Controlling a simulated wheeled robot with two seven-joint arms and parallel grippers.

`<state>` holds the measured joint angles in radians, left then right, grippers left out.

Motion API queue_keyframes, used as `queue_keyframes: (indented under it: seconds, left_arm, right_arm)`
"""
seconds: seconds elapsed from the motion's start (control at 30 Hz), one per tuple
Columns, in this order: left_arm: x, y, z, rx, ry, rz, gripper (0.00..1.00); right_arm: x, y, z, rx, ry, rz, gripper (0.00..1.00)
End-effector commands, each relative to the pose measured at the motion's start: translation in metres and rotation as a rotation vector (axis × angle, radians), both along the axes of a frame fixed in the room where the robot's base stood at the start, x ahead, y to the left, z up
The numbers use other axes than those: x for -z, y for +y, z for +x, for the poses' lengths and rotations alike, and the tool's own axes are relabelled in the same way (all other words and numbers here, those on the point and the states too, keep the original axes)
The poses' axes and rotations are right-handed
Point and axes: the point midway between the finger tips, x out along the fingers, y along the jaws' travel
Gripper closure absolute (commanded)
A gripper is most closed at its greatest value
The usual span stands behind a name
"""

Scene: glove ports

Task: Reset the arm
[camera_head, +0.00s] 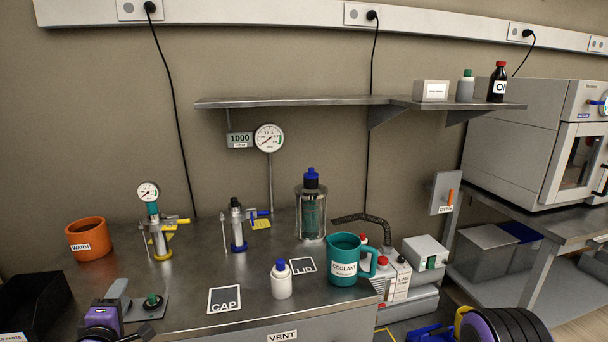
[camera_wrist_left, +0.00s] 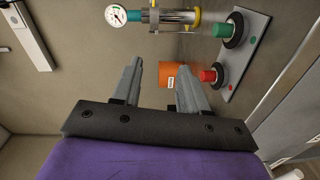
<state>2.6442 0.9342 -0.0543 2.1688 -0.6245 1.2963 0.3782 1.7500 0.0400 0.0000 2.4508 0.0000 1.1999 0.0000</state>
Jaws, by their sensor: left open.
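My left gripper (camera_head: 116,294) is low at the left of the head view, in front of the steel bench's (camera_head: 190,308) front left part. Its purple body and grey fingers show there. In the left wrist view the two fingers (camera_wrist_left: 160,80) stand apart with nothing held between them. A button plate (camera_wrist_left: 249,62) with a green button (camera_wrist_left: 235,30) and a red button (camera_wrist_left: 208,75) lies beyond the right finger. A purple and black part of mine shows at the lower right of the head view; no right gripper fingers can be made out.
An orange WARM pot (camera_head: 88,240), gauge fitting (camera_head: 157,232), second fitting (camera_head: 237,226), glass vessel (camera_head: 312,215), white bottle (camera_head: 281,281) and teal COOLANT jug (camera_head: 345,262) stand on the bench. A black bin (camera_head: 38,300) is at left. The CAP mark (camera_head: 224,299) is bare.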

Motion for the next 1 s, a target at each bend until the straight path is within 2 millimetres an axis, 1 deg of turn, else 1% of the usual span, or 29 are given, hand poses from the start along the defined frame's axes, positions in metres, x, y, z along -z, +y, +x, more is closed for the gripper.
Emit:
queue_keyframes:
  seconds: [0.07, 0.17, 0.27, 0.37, 0.4, 0.47, 0.53, 0.57, 0.6, 0.67, 0.7, 0.77, 0.8, 0.9, 1.0]
  left_arm:
    - [0.009, -0.006, -0.004, -0.003, 0.057, 0.031, 0.57]
    - [0.027, -0.015, -0.012, 0.004, 0.148, 0.083, 0.57]
    - [0.05, -0.026, -0.023, 0.021, 0.247, 0.137, 0.57]
    - [0.079, -0.038, -0.038, 0.046, 0.366, 0.202, 0.57]
    - [0.093, -0.042, -0.047, 0.058, 0.419, 0.23, 0.57]
    - [0.113, -0.05, -0.061, 0.08, 0.5, 0.276, 0.57]
    - [0.139, -0.058, -0.081, 0.11, 0.606, 0.332, 0.57]
    - [0.151, -0.063, -0.093, 0.128, 0.657, 0.361, 0.57]
    - [0.168, -0.068, -0.109, 0.153, 0.728, 0.4, 0.57]
    - [0.196, -0.075, -0.141, 0.199, 0.85, 0.466, 0.57]
    - [0.214, -0.081, -0.167, 0.236, 0.939, 0.515, 0.57]
    - [0.241, -0.088, -0.211, 0.3, 1.075, 0.586, 0.57]
    - [0.255, -0.091, -0.24, 0.344, 1.155, 0.628, 0.57]
    - [0.278, -0.099, -0.299, 0.448, 1.297, 0.703, 0.57]
    - [0.292, -0.105, -0.333, 0.528, 1.367, 0.744, 0.57]
  right_arm:
    - [0.0, 0.0, 0.001, 0.0, -0.001, 0.0, 0.59]
    - [-0.001, 0.0, 0.001, 0.0, -0.001, 0.0, 0.59]
    - [-0.002, 0.0, 0.001, 0.0, -0.001, 0.0, 0.59]
    - [-0.004, 0.0, 0.0, 0.0, -0.001, -0.001, 0.59]
    - [-0.005, 0.0, 0.0, 0.0, -0.001, -0.001, 0.59]
    - [-0.006, 0.0, 0.0, 0.0, -0.001, -0.001, 0.59]
    - [-0.008, 0.0, 0.0, 0.0, -0.001, -0.001, 0.59]
    - [-0.009, 0.0, 0.0, 0.0, -0.001, -0.001, 0.59]
    - [-0.01, 0.0, 0.0, 0.0, -0.001, -0.001, 0.59]
    - [-0.012, 0.0, 0.0, 0.0, -0.001, -0.001, 0.59]
    - [-0.014, 0.0, 0.0, 0.0, -0.001, -0.001, 0.59]
    - [-0.017, 0.0, 0.0, 0.0, -0.001, -0.001, 0.59]
    - [-0.019, 0.0, 0.0, 0.0, -0.001, -0.001, 0.59]
    - [-0.022, 0.0, 0.0, 0.0, -0.001, -0.001, 0.59]
    - [-0.024, 0.0, 0.0, 0.0, -0.001, -0.001, 0.59]
